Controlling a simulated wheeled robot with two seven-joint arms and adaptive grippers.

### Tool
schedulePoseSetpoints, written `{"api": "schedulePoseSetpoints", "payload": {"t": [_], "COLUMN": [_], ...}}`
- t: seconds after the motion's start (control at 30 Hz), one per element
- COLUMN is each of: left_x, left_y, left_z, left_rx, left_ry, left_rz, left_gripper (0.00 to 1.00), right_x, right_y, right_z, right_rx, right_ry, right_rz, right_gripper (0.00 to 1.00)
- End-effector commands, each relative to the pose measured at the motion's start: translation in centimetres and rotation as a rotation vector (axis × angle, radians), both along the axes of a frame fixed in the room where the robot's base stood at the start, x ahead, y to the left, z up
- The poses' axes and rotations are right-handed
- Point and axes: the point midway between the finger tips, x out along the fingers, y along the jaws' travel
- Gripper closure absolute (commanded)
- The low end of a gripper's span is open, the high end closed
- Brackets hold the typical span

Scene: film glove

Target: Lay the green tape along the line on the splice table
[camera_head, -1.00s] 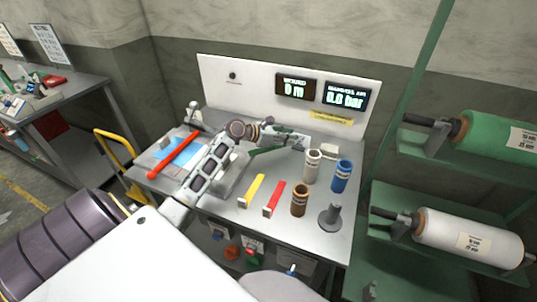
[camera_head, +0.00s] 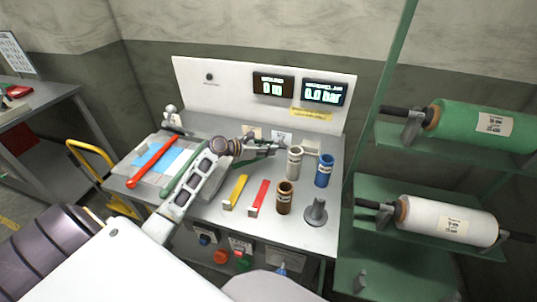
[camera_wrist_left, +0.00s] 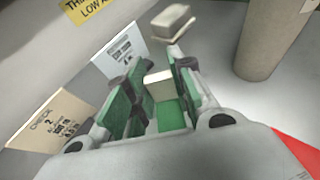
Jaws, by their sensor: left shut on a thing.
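My left gripper (camera_head: 268,150) is over the back middle of the grey bench, near the white cup. In the left wrist view its fingers are shut on the green tape (camera_wrist_left: 170,116), which has a cream block at its end. I cannot make out the line. My right gripper is not in view.
A yellow tape (camera_head: 236,190) and a red tape (camera_head: 259,197) lie at the front middle. White (camera_head: 294,162), blue (camera_head: 324,170) and brown (camera_head: 285,197) cups and a grey post (camera_head: 316,212) stand to the right. A panel with displays (camera_head: 272,86) closes the back.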

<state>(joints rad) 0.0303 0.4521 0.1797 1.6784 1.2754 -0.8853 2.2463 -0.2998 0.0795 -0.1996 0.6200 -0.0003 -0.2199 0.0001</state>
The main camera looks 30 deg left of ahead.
Motion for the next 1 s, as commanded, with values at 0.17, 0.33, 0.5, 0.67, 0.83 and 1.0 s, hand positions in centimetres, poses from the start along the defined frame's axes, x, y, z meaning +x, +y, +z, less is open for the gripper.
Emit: {"api": "schedulePoseSetpoints", "payload": {"t": [0.17, 0.33, 0.5, 0.67, 0.83, 1.0], "left_x": [0.0, 0.0, 0.0, 0.0, 0.0, 0.0], "left_y": [0.0, 0.0, 0.0, 0.0, 0.0, 0.0], "left_z": [-2.1, -3.0, -2.9, -3.0, -3.2, -3.2], "left_rx": [-0.001, -0.001, -0.001, -0.001, 0.000, 0.000], "left_ry": [0.003, 0.000, 0.000, 0.000, 0.000, 0.000], "left_rz": [0.001, 0.000, 0.000, 0.000, 0.000, 0.001], "left_gripper": [0.89, 0.89, 0.89, 0.89, 0.65, 0.55], "right_x": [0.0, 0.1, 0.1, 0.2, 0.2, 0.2], "right_y": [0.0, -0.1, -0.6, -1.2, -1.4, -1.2], "right_z": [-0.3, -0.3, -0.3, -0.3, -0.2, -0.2], "right_rx": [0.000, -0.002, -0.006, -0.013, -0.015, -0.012], "right_ry": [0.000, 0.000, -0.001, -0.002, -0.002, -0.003], "right_rz": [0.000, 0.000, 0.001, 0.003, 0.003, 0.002], "right_gripper": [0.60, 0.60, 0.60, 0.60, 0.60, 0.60]}}
